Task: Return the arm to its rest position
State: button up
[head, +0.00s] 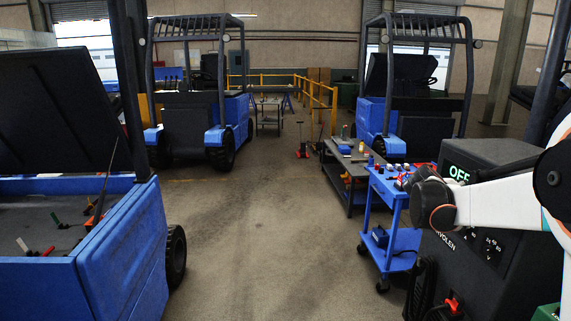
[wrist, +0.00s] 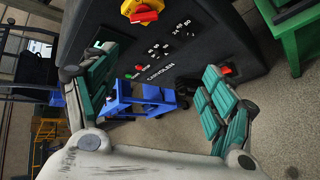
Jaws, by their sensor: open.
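My arm (head: 500,205) reaches in from the right edge of the head view, white with dark joints, in front of a black charger (head: 490,155). My gripper (wrist: 158,105) shows in the wrist view, its teal-padded fingers spread wide with nothing between them. The gripper fingers cannot be made out in the head view. The charger also shows in the wrist view (wrist: 125,45), tilted, with a yellow and red knob (wrist: 143,12) and several small buttons. Its display reads "OFF" in green in the head view. The gripper is in front of the charger; the exact gap cannot be told.
A blue cart (head: 400,240) with small items stands left of the charger, before a grey workbench (head: 345,180). Blue forklifts stand at left (head: 120,240) and behind (head: 200,105). A green stand (wrist: 305,45) is beside the charger. The middle floor is clear.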

jog(key=s+a+m+y, duration=0.5)
jog(key=s+a, duration=1.2)
jog(key=s, duration=0.1)
jog(key=s+a+f+m+y, duration=0.2)
jog(key=s+a+f, duration=0.2)
jog(key=s+a, duration=0.2)
jog(key=s+a+f+m+t+y+b, duration=0.1)
jog(key=s+a+f+m+y, duration=0.1)
jog(key=s+a, duration=0.5)
jog(key=s+f+y, duration=0.1)
jog(key=s, duration=0.2)
jog(key=shift+s+a+f+m+y, duration=0.25)
jog(key=shift+s+f+m+y, duration=0.05)
jog(key=shift+s+f, duration=0.05)
